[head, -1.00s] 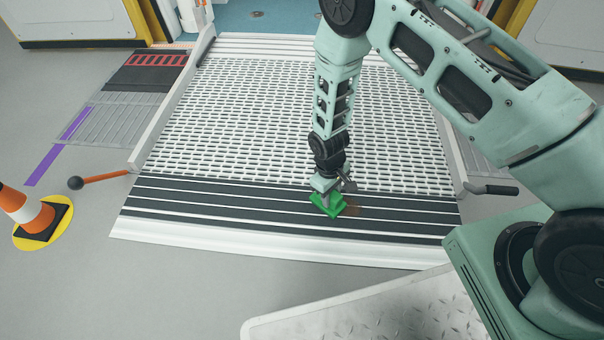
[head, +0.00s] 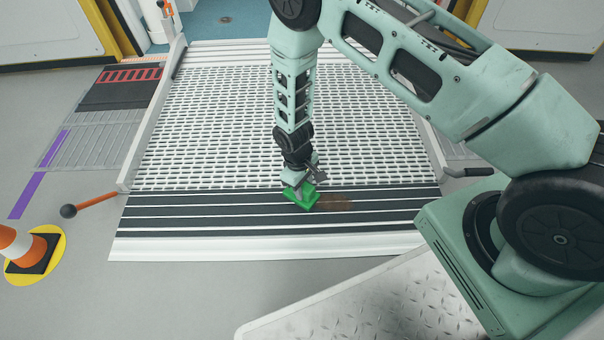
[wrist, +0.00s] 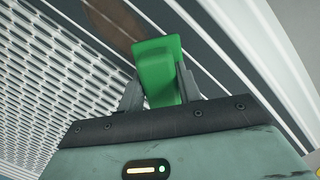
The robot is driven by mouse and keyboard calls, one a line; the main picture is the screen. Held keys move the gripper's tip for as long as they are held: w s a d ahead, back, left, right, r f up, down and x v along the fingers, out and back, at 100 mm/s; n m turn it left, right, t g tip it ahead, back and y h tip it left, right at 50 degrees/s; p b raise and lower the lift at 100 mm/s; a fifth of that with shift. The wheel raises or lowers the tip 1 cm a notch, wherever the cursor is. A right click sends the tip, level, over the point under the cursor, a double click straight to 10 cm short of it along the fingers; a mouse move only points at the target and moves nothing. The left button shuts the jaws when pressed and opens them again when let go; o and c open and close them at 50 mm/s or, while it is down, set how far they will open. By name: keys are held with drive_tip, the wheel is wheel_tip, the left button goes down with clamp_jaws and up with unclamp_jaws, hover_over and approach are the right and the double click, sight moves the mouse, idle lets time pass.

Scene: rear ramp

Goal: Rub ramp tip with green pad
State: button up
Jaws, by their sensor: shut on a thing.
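The green pad (head: 301,197) is held in my gripper (head: 300,188) at the black-and-white striped tip of the ramp (head: 180,215). In the wrist view the pad (wrist: 158,70) sits between the two fingers of my gripper (wrist: 162,88), which are shut on it. The pad appears to rest on the dark strips, though its underside is hidden. A brownish stain (head: 335,202) lies on the strips just right of the pad. The stain also shows beyond the pad in the wrist view (wrist: 108,24).
An orange-and-white cone (head: 22,246) on a yellow disc stands at the left. An orange handle with a dark knob (head: 68,211) sticks out left of the ramp, and a dark handle (head: 468,172) at the right. A metal tread plate (head: 370,300) lies in front.

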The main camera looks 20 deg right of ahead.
drive_tip(key=shift+r+p, duration=1.6)
drive_tip(key=shift+r, duration=0.6)
